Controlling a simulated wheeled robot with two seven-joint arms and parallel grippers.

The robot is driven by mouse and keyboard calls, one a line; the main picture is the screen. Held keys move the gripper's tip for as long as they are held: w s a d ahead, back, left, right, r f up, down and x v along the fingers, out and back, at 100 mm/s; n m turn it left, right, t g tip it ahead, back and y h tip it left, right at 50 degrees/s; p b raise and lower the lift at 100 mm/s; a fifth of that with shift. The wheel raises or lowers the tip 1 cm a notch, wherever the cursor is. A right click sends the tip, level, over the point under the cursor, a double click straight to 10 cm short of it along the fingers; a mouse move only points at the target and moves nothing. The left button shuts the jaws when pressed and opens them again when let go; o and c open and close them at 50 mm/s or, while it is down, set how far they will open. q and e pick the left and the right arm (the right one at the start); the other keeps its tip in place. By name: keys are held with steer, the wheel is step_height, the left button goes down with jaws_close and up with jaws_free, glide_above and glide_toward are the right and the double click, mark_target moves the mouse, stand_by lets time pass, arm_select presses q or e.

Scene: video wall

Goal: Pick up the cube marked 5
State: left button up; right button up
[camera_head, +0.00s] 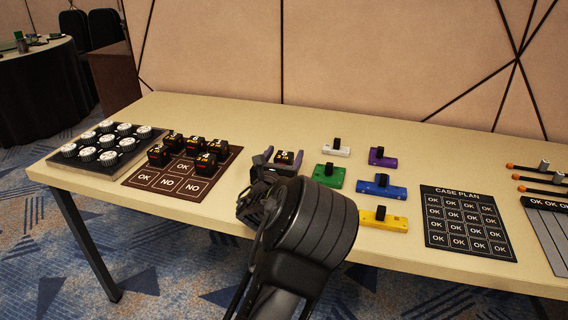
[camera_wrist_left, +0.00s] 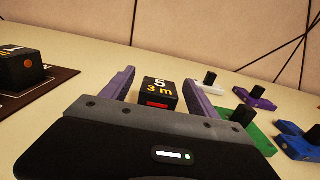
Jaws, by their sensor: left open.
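The cube marked 5 (camera_wrist_left: 158,93) is black, with a white 5, yellow "3 m" lettering and a red patch on its front. It sits on the table between the two fingers of my left gripper (camera_wrist_left: 148,88), which is open around it with gaps on both sides. In the head view the cube (camera_head: 284,157) shows just beyond the left gripper (camera_head: 281,158), partly hidden by the fingers. My right gripper is not in view.
Several black cubes stand on the OK/NO mat (camera_head: 142,182) at left, beside a tray of white-topped dials (camera_head: 70,180). Green (camera_head: 322,180), white (camera_head: 337,152), purple (camera_head: 380,162), blue (camera_head: 398,192) and yellow (camera_head: 370,220) blocks with black knobs lie close on the right.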

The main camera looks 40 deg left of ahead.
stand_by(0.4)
arm_select(q)
steer(key=c, duration=1.5)
